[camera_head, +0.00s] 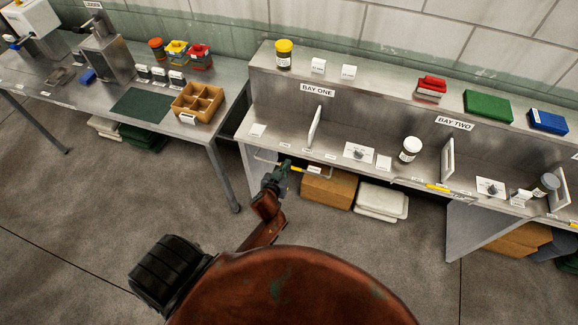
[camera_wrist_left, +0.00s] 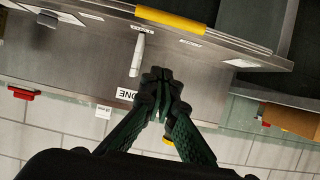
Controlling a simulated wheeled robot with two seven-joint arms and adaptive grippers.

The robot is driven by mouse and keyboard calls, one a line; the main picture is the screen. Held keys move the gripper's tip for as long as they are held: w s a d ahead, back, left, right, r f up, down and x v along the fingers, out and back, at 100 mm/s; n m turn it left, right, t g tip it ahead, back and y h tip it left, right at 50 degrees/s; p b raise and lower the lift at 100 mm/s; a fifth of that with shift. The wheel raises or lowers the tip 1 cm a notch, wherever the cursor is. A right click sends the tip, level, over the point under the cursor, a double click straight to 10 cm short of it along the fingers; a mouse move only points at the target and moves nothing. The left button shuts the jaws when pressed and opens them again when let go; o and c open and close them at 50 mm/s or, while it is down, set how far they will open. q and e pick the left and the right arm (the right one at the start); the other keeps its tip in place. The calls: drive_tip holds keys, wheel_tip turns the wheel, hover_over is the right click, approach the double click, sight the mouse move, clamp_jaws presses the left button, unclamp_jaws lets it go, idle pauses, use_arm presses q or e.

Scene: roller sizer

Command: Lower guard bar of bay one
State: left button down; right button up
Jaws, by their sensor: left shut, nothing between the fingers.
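Bay one is the left bay of the metal bench, under the BAY ONE label (camera_head: 317,89). Its guard bar (camera_head: 265,158) is a thin pale bar along the bay's front edge, with a yellow grip sleeve (camera_head: 298,169) partly beside my gripper. The sleeve also shows at the top of the left wrist view (camera_wrist_left: 170,20). My left gripper (camera_head: 284,167) is at the bar, close to the sleeve in the head view. In the left wrist view its fingertips (camera_wrist_left: 161,76) are together and empty, with the sleeve beyond them; contact cannot be told. My right gripper is not in view.
A white divider (camera_head: 314,127) stands in bay one. Bay two has its own yellow sleeve (camera_head: 437,187) at the front edge, and a white jar (camera_head: 409,149) stands nearby. A cardboard box (camera_head: 328,188) and white bins (camera_head: 381,201) sit below. The floor in front is clear.

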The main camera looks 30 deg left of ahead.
use_arm(q)
drive_tip(key=w+f, duration=0.3)
drive_tip(key=f, duration=0.2)
drive_tip(key=shift+a+f+b, duration=0.3)
drive_tip(key=shift+a+b, duration=0.05)
drive_tip(key=shift+b, duration=0.1)
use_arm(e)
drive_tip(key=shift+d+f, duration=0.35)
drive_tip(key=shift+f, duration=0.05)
use_arm(q)
drive_tip(key=shift+w, duration=0.1)
